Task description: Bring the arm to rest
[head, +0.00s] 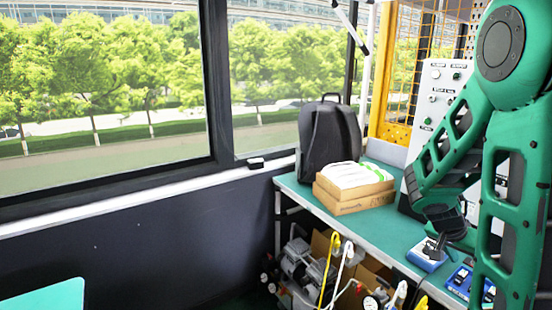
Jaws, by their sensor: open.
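My green arm (505,165) fills the right side of the head view. It is bent, with its large round joint at the top right. A lower link slants down to the left over the green workbench (375,235). My dark gripper (441,238) shows small at its lower end, above or just in front of a blue-and-white device (427,256). I cannot tell whether they touch. No held object shows. The fingers are hard to make out against the dark parts, and the arm hides part of the bench.
A black backpack (328,137) and a cardboard box (354,201) with a white package (355,177) stand on the bench's far end. A blue switch box (465,282) is near its front edge. A grey control panel (436,95) stands behind. Pumps (300,262) and hoses crowd below.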

